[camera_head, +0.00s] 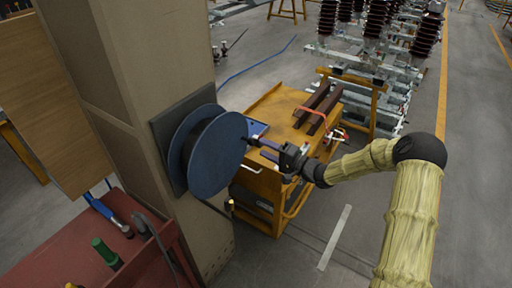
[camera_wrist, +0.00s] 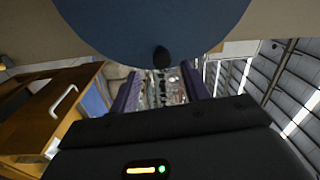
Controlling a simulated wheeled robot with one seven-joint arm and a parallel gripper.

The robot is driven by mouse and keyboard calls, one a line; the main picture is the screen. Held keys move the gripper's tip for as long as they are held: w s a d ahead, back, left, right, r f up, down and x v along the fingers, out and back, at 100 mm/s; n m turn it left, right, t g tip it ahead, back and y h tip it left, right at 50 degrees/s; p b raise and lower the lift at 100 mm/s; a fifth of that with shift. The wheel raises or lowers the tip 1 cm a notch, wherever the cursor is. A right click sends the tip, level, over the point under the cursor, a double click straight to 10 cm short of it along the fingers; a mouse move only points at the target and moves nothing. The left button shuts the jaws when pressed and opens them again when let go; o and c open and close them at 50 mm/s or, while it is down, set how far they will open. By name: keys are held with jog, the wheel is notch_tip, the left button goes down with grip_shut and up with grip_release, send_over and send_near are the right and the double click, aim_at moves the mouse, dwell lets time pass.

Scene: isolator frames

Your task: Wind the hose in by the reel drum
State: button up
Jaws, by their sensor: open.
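The reel drum (camera_head: 222,152) is a blue disc mounted on a dark plate on the side of a beige column. It fills the top of the wrist view (camera_wrist: 150,22). A small dark knob (camera_wrist: 161,57) sticks out near the disc's rim, ahead of the gap between my fingertips. My gripper (camera_head: 257,146) is at the drum's right edge, its two purple fingers (camera_wrist: 160,82) apart with nothing held between them. A dark hose (camera_head: 214,208) hangs below the drum, with a small brass-coloured end (camera_head: 229,205). Hose wound on the drum is mostly hidden behind the disc.
An orange cart (camera_head: 270,108) with dark bars and a red-handled tool stands just behind my gripper. A red bench (camera_head: 75,240) with tools is at lower left. The beige column (camera_head: 130,60) bears the reel. A blue line (camera_head: 262,64) lies on the floor behind. Floor at lower right is clear.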

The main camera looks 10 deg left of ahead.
jog(key=b+v, duration=0.2)
jog(key=v, duration=0.9)
jog(key=shift+f, duration=0.1)
